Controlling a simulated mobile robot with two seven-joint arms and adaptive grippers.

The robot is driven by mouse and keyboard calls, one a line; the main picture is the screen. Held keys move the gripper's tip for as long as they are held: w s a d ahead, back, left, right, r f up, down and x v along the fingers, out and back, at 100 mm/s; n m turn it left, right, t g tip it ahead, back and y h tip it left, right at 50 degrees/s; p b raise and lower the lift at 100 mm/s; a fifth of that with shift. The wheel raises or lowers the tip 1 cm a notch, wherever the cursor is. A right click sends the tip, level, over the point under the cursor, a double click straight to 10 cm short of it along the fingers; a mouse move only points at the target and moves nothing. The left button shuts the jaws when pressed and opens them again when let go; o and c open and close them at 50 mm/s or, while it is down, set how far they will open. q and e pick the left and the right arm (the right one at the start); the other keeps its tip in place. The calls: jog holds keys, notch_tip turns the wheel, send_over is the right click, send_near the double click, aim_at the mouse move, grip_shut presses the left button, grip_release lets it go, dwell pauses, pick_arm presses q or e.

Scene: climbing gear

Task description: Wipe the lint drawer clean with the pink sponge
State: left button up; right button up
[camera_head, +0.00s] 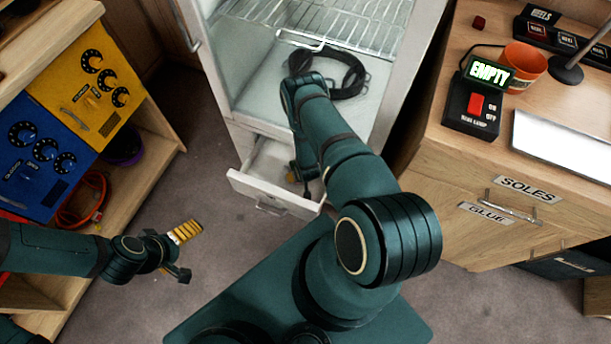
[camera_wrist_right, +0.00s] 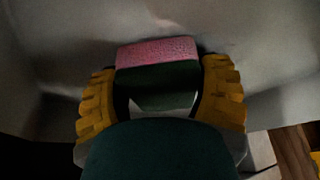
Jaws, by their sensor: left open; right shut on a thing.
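The lint drawer (camera_head: 262,191) is a white drawer pulled open at the bottom of the white cabinet. My right arm reaches over and down into it, and my right gripper (camera_head: 297,178) is low inside the drawer, mostly hidden by the arm in the head view. In the right wrist view the pink sponge (camera_wrist_right: 157,52), with a dark green layer, sits between the yellow fingers of my right gripper (camera_wrist_right: 160,88), which is shut on it. Grey drawer walls surround it in shadow. Lint cannot be made out. My left gripper (camera_head: 184,252) is open and empty above the floor.
A wooden workbench (camera_head: 440,140) with a lamp switch box and orange pot stands right. A shelf with yellow and blue panels (camera_head: 95,85) stands left. Floor between is clear.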

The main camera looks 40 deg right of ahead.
aim_at(284, 169)
jog(key=shift+w+a+f, duration=0.1)
jog(key=shift+w+a, duration=0.45)
jog(key=shift+w, duration=0.55)
jog(key=shift+w+a+r, duration=0.1)
jog(key=shift+w+a, duration=0.5)
jog(key=shift+w, duration=0.45)
jog(key=shift+w+a+f, duration=0.1)
jog(key=shift+w+a, duration=0.45)
jog(key=shift+w, duration=0.55)
jog(key=shift+f, duration=0.1)
